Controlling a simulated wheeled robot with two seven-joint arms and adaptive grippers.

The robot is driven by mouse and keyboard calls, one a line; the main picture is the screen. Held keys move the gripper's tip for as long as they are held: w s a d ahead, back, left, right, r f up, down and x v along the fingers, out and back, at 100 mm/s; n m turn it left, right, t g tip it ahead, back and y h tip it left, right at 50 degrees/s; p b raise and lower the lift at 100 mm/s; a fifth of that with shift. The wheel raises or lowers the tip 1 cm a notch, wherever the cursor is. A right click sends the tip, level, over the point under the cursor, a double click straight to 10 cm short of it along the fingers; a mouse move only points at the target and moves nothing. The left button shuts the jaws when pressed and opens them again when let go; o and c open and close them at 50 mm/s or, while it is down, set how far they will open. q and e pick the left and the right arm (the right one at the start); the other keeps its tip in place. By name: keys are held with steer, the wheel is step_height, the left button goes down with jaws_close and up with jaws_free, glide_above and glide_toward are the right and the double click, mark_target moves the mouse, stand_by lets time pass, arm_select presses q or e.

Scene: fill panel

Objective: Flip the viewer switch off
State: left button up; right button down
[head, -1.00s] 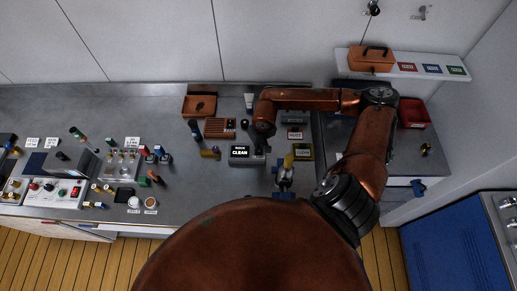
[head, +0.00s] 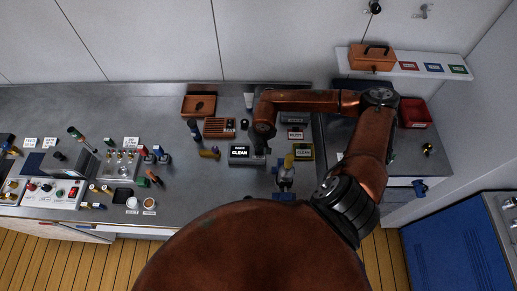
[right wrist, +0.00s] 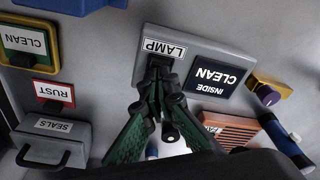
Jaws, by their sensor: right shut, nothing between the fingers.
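The viewer (head: 240,161) is a grey box on the bench with a dark sign reading CLEAN. In the right wrist view its sign (right wrist: 215,78) reads INSIDE CLEAN, upside down, beside a white LAMP label (right wrist: 165,48). My right gripper (right wrist: 160,68) is shut and empty, its green fingers together at a dark switch just below the LAMP label. The fingertips cover most of the switch, so its position and any contact cannot be told. In the head view the right gripper (head: 261,150) is at the viewer's right end. My left gripper is not in view.
A CLEAN-side neighbour, a brown slotted rack (head: 219,128), stands behind the viewer. A grey SEALS box (right wrist: 52,143), a red RUST label (right wrist: 54,94) and a yellow-framed sign (right wrist: 30,42) lie nearby. A blue device (head: 285,178) stands at the front right.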

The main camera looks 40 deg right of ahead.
steer(key=shift+f+b, duration=0.3)
steer(key=shift+f, duration=0.05)
steer(key=shift+r, duration=0.1)
steer(key=shift+r+p, duration=1.3)
steer(key=shift+r, duration=2.1)
step_height(320, 180, down, 7)
steer(key=b, duration=0.2)
steer(key=shift+b, duration=0.35)
steer(key=shift+r, duration=0.15)
